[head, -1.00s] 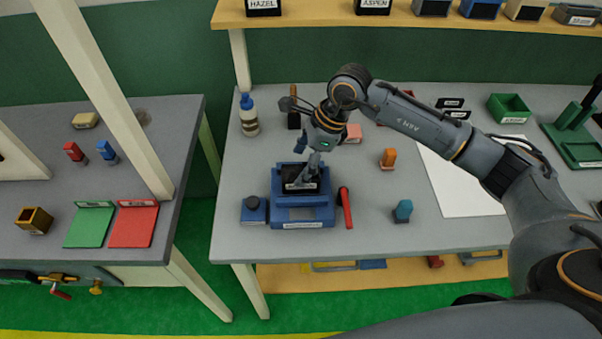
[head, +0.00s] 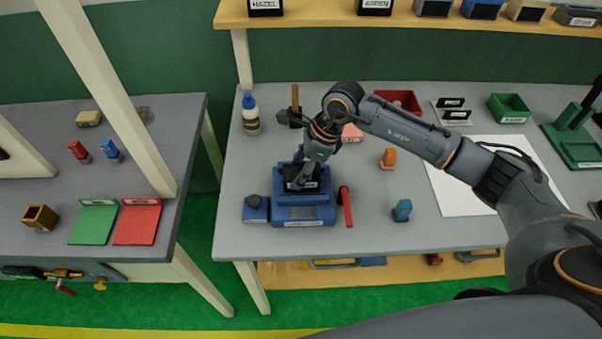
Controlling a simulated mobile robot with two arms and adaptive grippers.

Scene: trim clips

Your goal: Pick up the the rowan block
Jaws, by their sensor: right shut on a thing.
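A black block (head: 309,186) with a white label sits in the blue fixture (head: 322,213) on the middle table. Its label is too small to read, so I cannot tell whether it is the rowan block. My right gripper (head: 297,184) comes down from above and is shut on this block. The gripper hides part of the block's top. My left gripper is not in view.
A red-handled tool (head: 346,206) lies right of the fixture, and a dark blue knobbed block (head: 255,207) stands left of it.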

